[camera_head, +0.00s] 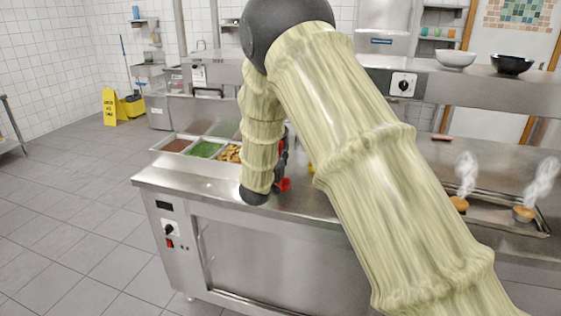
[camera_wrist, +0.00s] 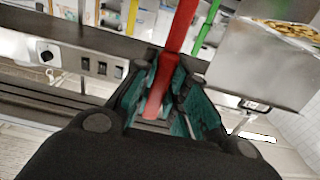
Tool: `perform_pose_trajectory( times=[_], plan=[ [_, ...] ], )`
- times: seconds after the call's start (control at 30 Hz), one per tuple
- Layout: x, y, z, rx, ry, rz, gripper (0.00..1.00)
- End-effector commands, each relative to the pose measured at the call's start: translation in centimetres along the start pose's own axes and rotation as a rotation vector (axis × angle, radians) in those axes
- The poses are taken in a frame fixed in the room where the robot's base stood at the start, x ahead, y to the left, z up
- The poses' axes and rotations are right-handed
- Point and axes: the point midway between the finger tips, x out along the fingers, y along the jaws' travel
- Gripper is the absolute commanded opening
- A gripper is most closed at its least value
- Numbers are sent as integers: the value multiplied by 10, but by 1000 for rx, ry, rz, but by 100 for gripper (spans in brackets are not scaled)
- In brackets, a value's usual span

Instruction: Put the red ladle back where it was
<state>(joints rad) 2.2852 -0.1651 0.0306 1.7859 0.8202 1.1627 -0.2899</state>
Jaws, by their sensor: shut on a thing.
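The red ladle shows in the wrist view as a long red handle (camera_wrist: 181,28) running between my fingers, its lower end reaching toward the palm. My gripper (camera_wrist: 166,78) is shut on this handle. In the head view only a small red part (camera_head: 284,185) shows beside my arm, above the steel counter (camera_head: 205,180). My arm hides most of the gripper and the ladle there. I cannot see the ladle's bowl clearly. A green handle (camera_wrist: 206,28) stands just right of the red one in the wrist view, apart from my fingers.
Food trays with brown, green (camera_head: 205,149) and yellow contents sit at the counter's back left. The counter's front left is clear.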

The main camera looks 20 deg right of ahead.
Motion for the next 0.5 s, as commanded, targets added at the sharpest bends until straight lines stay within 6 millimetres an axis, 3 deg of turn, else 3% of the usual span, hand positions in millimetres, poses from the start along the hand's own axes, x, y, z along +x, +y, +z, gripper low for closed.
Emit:
perform_pose_trajectory(
  times=[0.3,0.5],
  plan=[
    [0,0,28,-1,0,0,0],
    [0,0,30,1,1,0,0]
  ],
)
